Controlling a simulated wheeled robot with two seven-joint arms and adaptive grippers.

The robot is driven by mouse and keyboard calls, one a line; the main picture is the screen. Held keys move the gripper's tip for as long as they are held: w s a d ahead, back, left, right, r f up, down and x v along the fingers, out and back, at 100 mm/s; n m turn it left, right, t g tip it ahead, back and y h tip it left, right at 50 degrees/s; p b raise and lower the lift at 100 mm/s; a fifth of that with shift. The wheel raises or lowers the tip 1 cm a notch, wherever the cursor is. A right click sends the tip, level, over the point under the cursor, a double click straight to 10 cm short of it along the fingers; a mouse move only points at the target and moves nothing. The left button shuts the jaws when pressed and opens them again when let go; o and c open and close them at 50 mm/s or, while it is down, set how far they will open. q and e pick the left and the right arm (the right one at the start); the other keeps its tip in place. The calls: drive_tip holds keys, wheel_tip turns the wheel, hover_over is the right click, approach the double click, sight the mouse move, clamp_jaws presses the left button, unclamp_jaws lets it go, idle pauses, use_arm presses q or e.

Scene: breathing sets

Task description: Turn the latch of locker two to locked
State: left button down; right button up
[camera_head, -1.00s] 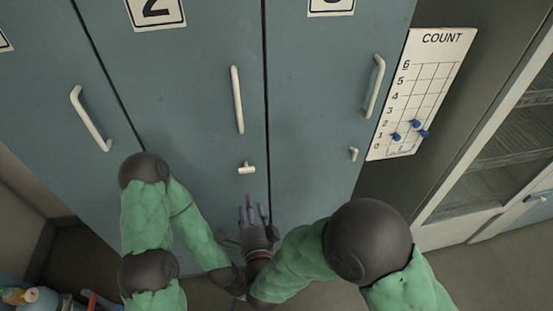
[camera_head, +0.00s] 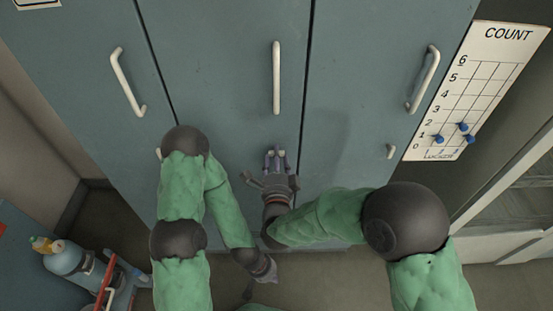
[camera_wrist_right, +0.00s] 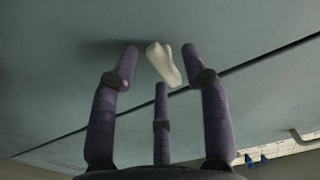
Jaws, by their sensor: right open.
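Locker two's blue-grey door (camera_head: 235,60) stands in the middle of the head view, with a long white handle (camera_head: 276,78). Its small white latch (camera_wrist_right: 163,63) shows in the right wrist view, between the fingertips and just beyond them. In the head view the latch is mostly hidden by my right gripper (camera_head: 276,153). That gripper (camera_wrist_right: 153,68) is open, its three purple fingers pointing at the door around the latch; contact cannot be told. My left gripper (camera_head: 248,289) hangs low near the floor, small and dark, its fingers unclear.
Locker three's latch (camera_head: 391,151) is at the right, and locker one's latch (camera_head: 158,153) is partly behind my left arm. A count board (camera_head: 480,85) with blue markers hangs at the right.

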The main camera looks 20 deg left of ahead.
drive_tip(key=shift+w, duration=0.15)
clamp_jaws()
drive_tip(key=shift+n, duration=0.3)
drive_tip(key=n, duration=0.5)
drive_tip(key=n+p, duration=0.1)
drive_tip(key=n, duration=0.5)
drive_tip(key=n+p, duration=0.1)
drive_tip(key=n, duration=0.5)
drive_tip(key=shift+d+r, duration=0.2)
drive_tip(key=shift+r, duration=0.05)
drive_tip(key=shift+n, duration=0.3)
